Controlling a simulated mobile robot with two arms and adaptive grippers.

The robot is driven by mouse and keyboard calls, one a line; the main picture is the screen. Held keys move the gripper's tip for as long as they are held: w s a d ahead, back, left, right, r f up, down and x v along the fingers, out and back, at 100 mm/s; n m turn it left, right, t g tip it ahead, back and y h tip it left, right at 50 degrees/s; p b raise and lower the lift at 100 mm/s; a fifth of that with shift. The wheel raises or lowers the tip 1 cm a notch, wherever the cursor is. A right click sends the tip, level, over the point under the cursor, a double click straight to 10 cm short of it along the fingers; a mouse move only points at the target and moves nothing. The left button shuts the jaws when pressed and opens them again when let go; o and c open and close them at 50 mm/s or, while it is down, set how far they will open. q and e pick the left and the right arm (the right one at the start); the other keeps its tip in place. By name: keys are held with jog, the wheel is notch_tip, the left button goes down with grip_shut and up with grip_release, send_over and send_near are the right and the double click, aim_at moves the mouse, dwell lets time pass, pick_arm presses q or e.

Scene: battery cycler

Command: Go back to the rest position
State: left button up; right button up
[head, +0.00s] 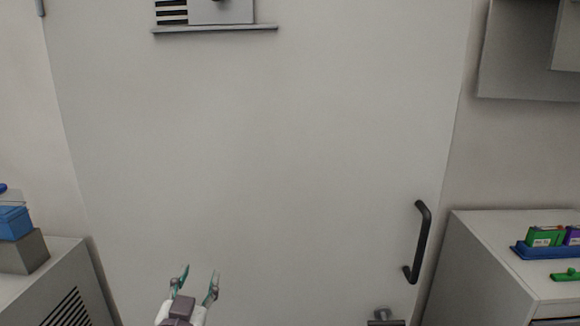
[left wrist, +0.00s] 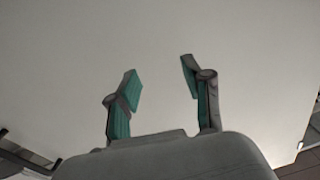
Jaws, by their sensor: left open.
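My left gripper (head: 195,280) shows at the bottom of the head view, left of the middle, its fingers pointing up and spread apart. It is empty. In the left wrist view its two green-padded fingers (left wrist: 160,82) stand apart with only a pale surface beyond them. In the head view a small dark part (head: 386,321) shows at the bottom edge, right of the middle; I cannot tell whether it belongs to my right arm. No fingers of my right gripper show.
A large pale door (head: 270,150) with a black handle (head: 420,242) fills the middle. A cabinet at the left (head: 62,278) carries a blue box (head: 14,223). A cabinet at the right (head: 480,270) carries a blue tray (head: 535,252) with green and purple packs.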

pick_arm(q)
jog(key=s+a+f+n+g+y, duration=0.15)
jog(key=s+f+g, duration=0.45)
jog(key=f, duration=0.6)
jog(key=s+a+f+g+h, duration=0.1)
jog(key=s+f+g, duration=0.3)
jog(key=s+f, duration=0.5)
jog(key=s+a+f+g+h, duration=0.1)
jog(key=s+f+g, duration=0.4)
jog(key=s, duration=0.8)
jog(key=s+f+m+g, duration=0.1)
jog(key=s+f, duration=0.1)
jog(key=f, duration=1.3)
jog(key=s+f, duration=0.2)
jog(key=f, duration=1.3)
jog(key=s+a+f+g, duration=0.1)
jog(key=s+a+f, duration=0.1)
jog(key=s+f, duration=1.2)
jog(key=shift+s+a+b, duration=0.35)
jog(key=shift+s, duration=0.15)
